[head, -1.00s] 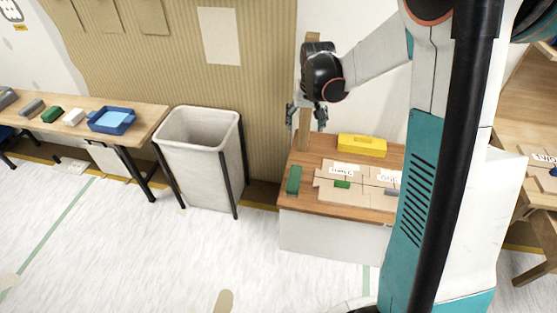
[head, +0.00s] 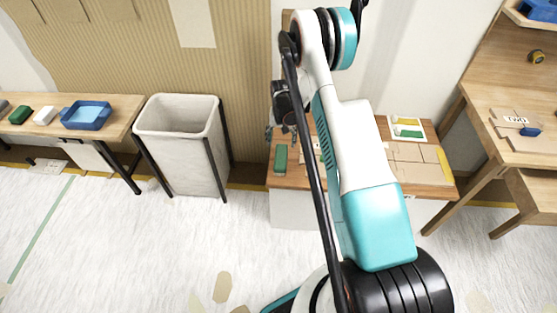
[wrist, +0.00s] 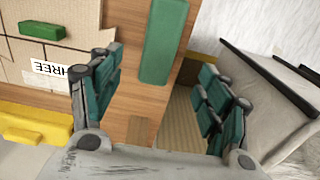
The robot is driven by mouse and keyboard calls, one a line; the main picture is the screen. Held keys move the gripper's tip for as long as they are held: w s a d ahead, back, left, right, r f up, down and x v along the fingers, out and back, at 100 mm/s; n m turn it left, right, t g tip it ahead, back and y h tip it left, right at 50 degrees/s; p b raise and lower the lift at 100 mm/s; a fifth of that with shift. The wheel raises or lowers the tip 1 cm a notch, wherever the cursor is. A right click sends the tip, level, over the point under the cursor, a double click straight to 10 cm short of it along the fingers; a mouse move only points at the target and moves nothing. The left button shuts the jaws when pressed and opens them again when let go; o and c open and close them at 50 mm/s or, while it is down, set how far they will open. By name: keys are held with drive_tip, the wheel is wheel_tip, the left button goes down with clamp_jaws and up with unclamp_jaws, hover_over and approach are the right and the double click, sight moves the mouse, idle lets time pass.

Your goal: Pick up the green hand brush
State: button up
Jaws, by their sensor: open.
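A long green block-like thing, which looks like the green hand brush (head: 280,158), lies near the left edge of the wooden worktable (head: 272,184). In the wrist view the green brush (wrist: 163,42) lies at the top middle, beyond and between my fingertips. My gripper (head: 282,133) is above the table, just behind the brush in the head view. It is open and empty in the wrist view (wrist: 156,70), with its two teal fingers apart. The fingers do not seem to touch the brush. My arm hides part of the table in the head view.
Cardboard (wrist: 60,55) with a small green block (wrist: 42,30) and a "THREE" label lies beside the brush. A yellow thing (wrist: 35,125) is near it. A white bin (head: 180,150) stands left of the table.

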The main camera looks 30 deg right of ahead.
sight(281, 156)
wheel_tip(281, 156, down, 8)
drive_tip(key=shift+r+b, duration=0.1)
drive_tip(key=shift+b, duration=1.1)
drive_tip(key=shift+f+b, duration=1.45)
drive_tip(key=shift+f, duration=1.25)
drive_tip(key=shift+r, duration=0.1)
drive_tip(key=c, duration=1.2)
